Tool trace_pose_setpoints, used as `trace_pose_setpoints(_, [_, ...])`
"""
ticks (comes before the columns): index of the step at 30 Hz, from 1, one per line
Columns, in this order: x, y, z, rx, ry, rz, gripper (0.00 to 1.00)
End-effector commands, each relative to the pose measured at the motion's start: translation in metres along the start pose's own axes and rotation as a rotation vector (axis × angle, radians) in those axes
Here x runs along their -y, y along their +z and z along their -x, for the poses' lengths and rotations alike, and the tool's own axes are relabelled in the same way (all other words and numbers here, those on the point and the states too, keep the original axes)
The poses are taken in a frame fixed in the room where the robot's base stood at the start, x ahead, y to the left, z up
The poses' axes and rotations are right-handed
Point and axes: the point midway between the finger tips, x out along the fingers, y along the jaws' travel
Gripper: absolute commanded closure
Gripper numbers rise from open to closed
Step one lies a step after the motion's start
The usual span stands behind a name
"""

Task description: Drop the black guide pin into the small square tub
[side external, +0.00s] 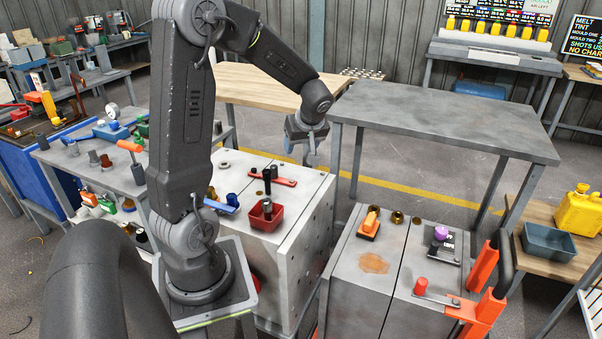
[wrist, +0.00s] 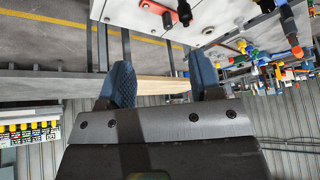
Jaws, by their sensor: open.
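A black guide pin (side external: 267,183) stands upright on the pale metal block, beside a red bar (side external: 285,181). A dark pin also shows in the wrist view (wrist: 184,13). The small square red tub (side external: 267,221) sits on the block nearer the side camera. A dark upright piece (side external: 267,207) shows at the tub; I cannot tell whether it is another pin inside. My gripper (side external: 303,152) hangs in the air to the right of the pin, above the block's far right edge. Its blue fingers (wrist: 162,88) are apart in the wrist view, with nothing between them.
A blue-handled part (side external: 225,203) and small dark fittings lie on the block, left of the tub. A second metal block (side external: 385,285) stands to the right, with orange and purple parts on top. A bare grey table (side external: 440,115) stands behind. A dark bin (side external: 549,241) sits far right.

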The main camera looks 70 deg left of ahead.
Motion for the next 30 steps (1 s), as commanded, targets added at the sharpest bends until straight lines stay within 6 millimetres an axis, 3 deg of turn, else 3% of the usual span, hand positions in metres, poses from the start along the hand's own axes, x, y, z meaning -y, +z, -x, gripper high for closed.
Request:
trace_pose_setpoints(1, [-0.002,0.019,0.032,0.008,0.063,-0.108,0.42])
trace_pose_setpoints(6, [0.011,0.085,0.114,0.04,0.261,-0.504,0.42])
trace_pose_setpoints(12, [0.052,0.156,0.183,0.026,0.526,-0.968,0.42])
trace_pose_setpoints(19, [0.092,0.201,0.214,-0.023,0.737,-1.302,0.42])
trace_pose_setpoints(21, [0.097,0.206,0.217,-0.033,0.764,-1.344,0.37])
trace_pose_setpoints(30, [0.099,0.208,0.219,-0.038,0.777,-1.366,0.37])
